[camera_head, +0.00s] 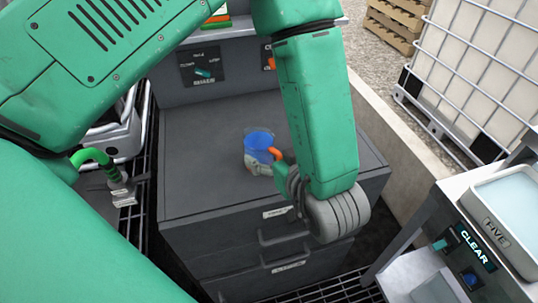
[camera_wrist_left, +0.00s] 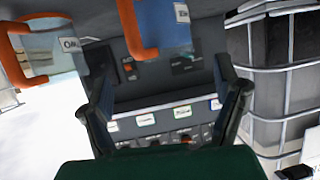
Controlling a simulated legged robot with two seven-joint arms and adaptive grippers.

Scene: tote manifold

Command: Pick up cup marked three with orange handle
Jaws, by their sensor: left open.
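A clear cup with blue in it (camera_head: 258,143) and an orange handle stands upright on the dark cabinet top in the head view. That view shows two orange-handled cups: a bluish cup (camera_wrist_left: 174,28) cut by the top edge, beyond the gap between the fingers, and a clear cup (camera_wrist_left: 52,55) at left. Their small labels are not clearly readable. My right gripper is not in view.
The dark cabinet (camera_head: 195,170) has drawers with handles below its top. A tray marked FIVE (camera_head: 505,225) stands on a unit at right. A caged white tank (camera_head: 480,55) is at upper right. The cabinet top left of the cup is clear.

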